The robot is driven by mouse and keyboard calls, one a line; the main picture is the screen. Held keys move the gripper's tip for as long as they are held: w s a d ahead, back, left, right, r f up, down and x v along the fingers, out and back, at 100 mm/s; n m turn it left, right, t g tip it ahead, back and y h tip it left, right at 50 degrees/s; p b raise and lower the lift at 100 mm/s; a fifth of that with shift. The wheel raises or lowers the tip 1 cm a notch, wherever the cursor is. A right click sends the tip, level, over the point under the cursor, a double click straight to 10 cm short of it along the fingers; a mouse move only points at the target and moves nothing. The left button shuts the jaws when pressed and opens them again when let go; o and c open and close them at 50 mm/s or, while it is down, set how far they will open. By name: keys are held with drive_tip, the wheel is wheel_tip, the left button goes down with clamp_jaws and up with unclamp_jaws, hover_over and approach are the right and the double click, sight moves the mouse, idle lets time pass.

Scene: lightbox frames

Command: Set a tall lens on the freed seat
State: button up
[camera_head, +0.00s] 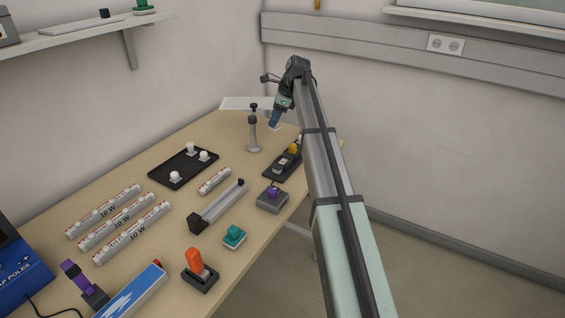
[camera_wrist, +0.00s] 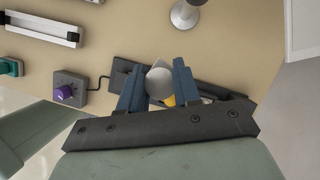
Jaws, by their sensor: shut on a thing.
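My gripper (camera_head: 274,124) is over the far right part of the table, above the surface. In the wrist view its two blue fingers (camera_wrist: 158,80) are shut on a white rounded lens (camera_wrist: 159,84). The lens's full height is hidden. A black strip base (camera_head: 272,175) lies at the table's right edge, with a yellow dome (camera_head: 293,149) and dark pieces on it. The strip (camera_wrist: 118,78) shows behind the fingers in the wrist view, partly hidden, with a bit of the yellow dome (camera_wrist: 170,101). A black tray (camera_head: 160,172) holds three white lenses (camera_head: 174,177).
A grey post on a round foot (camera_head: 254,135) stands close left of my gripper. A grey box with a purple knob (camera_head: 272,199) is cabled to the strip. A grey rail fixture (camera_head: 220,206), several white light bars (camera_head: 116,220) and an orange-handled switch (camera_head: 197,264) lie nearer.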

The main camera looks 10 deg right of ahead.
drive_tip(key=shift+s+d, duration=0.85)
drive_tip(key=shift+s, duration=0.15)
drive_tip(key=s+n+g, duration=0.2)
drive_tip(key=s+n, duration=0.2)
drive_tip(key=s, duration=0.1)
drive_tip(key=shift+a+f, duration=0.15)
drive_tip(key=shift+f, duration=2.4)
drive_tip(key=shift+a+f, duration=0.15)
drive_tip(key=shift+f, duration=2.4)
drive_tip(key=o, duration=1)
drive_tip(key=shift+f, duration=0.1)
